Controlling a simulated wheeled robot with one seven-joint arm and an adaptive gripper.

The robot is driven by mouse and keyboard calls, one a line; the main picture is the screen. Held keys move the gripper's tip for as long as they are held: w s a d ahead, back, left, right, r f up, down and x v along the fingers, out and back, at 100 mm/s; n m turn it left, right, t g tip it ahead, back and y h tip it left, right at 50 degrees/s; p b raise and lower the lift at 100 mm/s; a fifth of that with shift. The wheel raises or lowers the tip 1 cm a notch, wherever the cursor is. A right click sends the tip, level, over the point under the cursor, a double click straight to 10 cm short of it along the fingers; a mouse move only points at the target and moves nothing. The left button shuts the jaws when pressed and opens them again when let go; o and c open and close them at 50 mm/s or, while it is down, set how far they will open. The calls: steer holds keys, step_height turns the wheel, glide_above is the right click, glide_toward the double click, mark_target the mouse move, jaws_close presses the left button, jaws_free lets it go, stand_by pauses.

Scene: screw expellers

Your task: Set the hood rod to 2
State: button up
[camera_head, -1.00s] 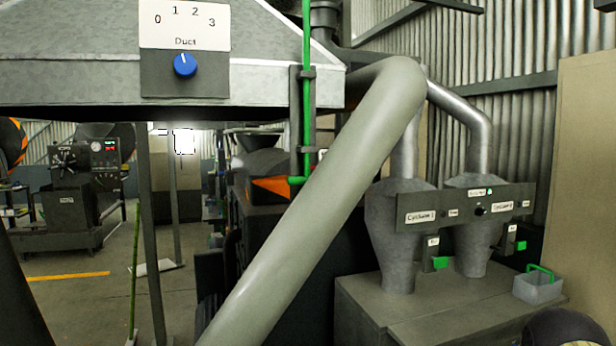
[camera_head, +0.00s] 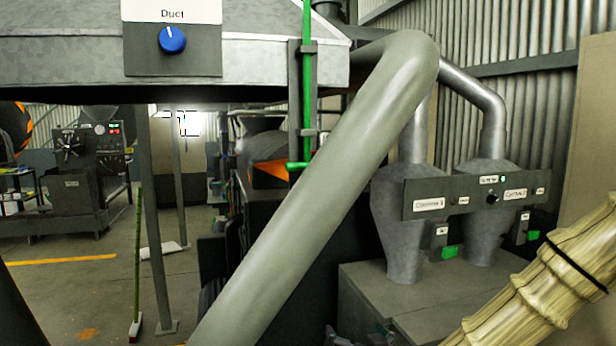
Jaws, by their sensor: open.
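The hood rod, a green vertical rod (camera_head: 307,85), hangs at the front right corner of the grey metal hood (camera_head: 262,62). It passes through a dark bracket and ends low in a short green sideways handle. No number scale shows beside it in this view. Only a sliver of my gripper (camera_head: 362,337) seems to show, as dark grey parts at the bottom edge. It is open, well below the rod and apart from it. Most of it is cut off by the frame.
A thick grey pipe (camera_head: 325,190) slants close to the rod's right. A blue Duct knob (camera_head: 172,39) sits left on the hood. Cyclone hoppers (camera_head: 400,225) stand right on a grey cabinet. A pale ribbed sleeve, apparently on my arm, covers the lower right.

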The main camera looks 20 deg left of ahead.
steer(key=w+a+r+n+t+y, duration=0.1)
steer(key=a+r+t, duration=0.15)
steer(key=r, duration=0.85)
steer(key=a+r+t+y, duration=0.1)
steer(key=a+r+y, duration=0.15)
steer(key=r, duration=0.95)
steer(key=n+t, duration=0.1)
steer(key=t, duration=0.1)
glide_toward(308, 166)
steer(key=shift+y, duration=0.35)
steer(key=p+x, duration=0.5)
steer(key=x, duration=0.5)
steer(key=shift+w, duration=0.25)
steer(key=c, duration=1.2)
steer(key=shift+f, duration=0.1)
